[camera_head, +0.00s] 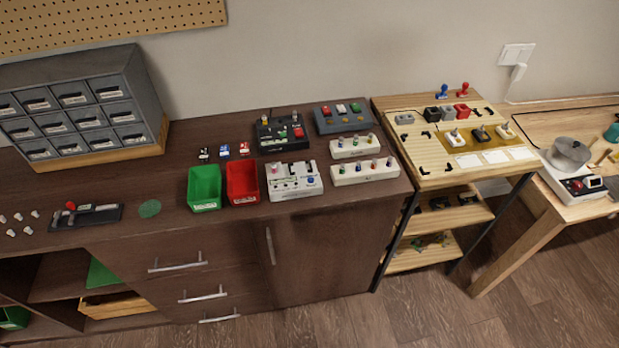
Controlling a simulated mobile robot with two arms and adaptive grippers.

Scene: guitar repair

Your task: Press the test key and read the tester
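Neither of my grippers is in view. No thing in view is plainly marked as the tester. A small black unit with a red knob (71,206) lies at the left end of the dark cabinet top. At the far right a white device (556,186) stands on a light wooden table. Which of these bears the test key I cannot tell. Any reading is too small to make out.
The dark cabinet top (150,180) holds a grey drawer unit (100,95), a green bin (204,187), a red bin (242,182) and several pedal-like boxes (294,180). A wooden stand (430,155) with stamps and switches stands between cabinet and table. Wooden floor (400,315) is clear in front.

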